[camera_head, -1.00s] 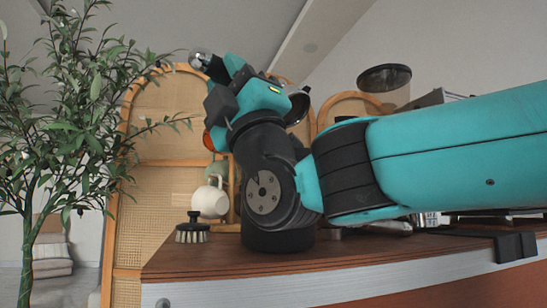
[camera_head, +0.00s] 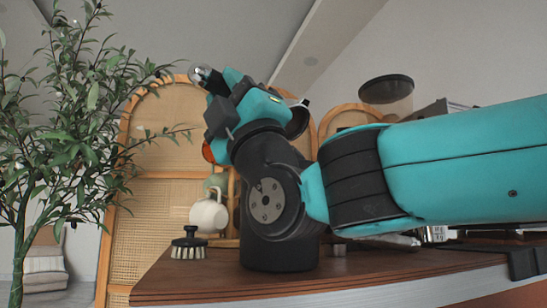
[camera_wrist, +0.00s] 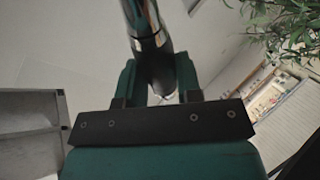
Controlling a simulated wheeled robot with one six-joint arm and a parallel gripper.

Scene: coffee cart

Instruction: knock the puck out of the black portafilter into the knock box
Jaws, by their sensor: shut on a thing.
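My gripper (camera_head: 238,92) is raised above the counter in the head view. It is shut on the black portafilter, whose dark handle (camera_head: 214,82) with a shiny end sticks out to the upper left. A dark round part with a bright rim (camera_head: 298,119), seemingly its basket, shows behind the gripper on the right. In the wrist view the dark handle and a chrome collar (camera_wrist: 148,42) show between the fingers of my gripper (camera_wrist: 160,82). The puck is not visible. I cannot make out the knock box in either view.
A brown wooden counter (camera_head: 190,285) lies below my arm. A leafy plant (camera_head: 60,150) is at left. A dark lid (camera_head: 386,89) shows beyond my arm.

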